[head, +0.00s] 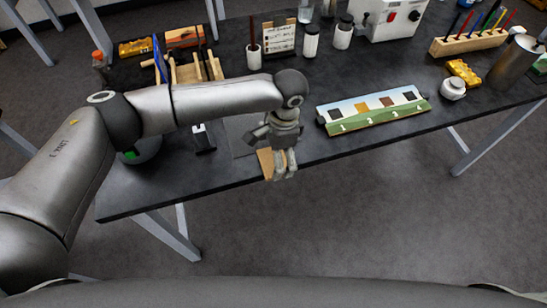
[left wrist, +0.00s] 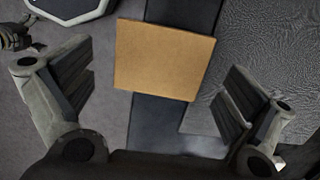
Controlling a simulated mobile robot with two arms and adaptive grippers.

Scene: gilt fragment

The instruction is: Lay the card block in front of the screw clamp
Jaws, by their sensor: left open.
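The card block, a flat tan square (left wrist: 163,60), lies across the front edge of the table, partly over a dark strip, in the left wrist view. In the head view its tan side (head: 265,163) shows beside my left gripper, which hides part of it. My left gripper (head: 283,174) is open above the table's front edge. In the left wrist view its fingers (left wrist: 155,95) stand wide apart on either side of the block, with no finger touching it. I cannot pick out the screw clamp with certainty. A grey jointed part at the upper left of the wrist view may be my right gripper.
A grey mat (head: 240,135) lies just behind the block. A small black-and-white object (head: 203,138) stands left of it. A long numbered board (head: 372,110) lies to the right. A wooden rack (head: 195,72), jars and a pen block (head: 475,42) stand farther back.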

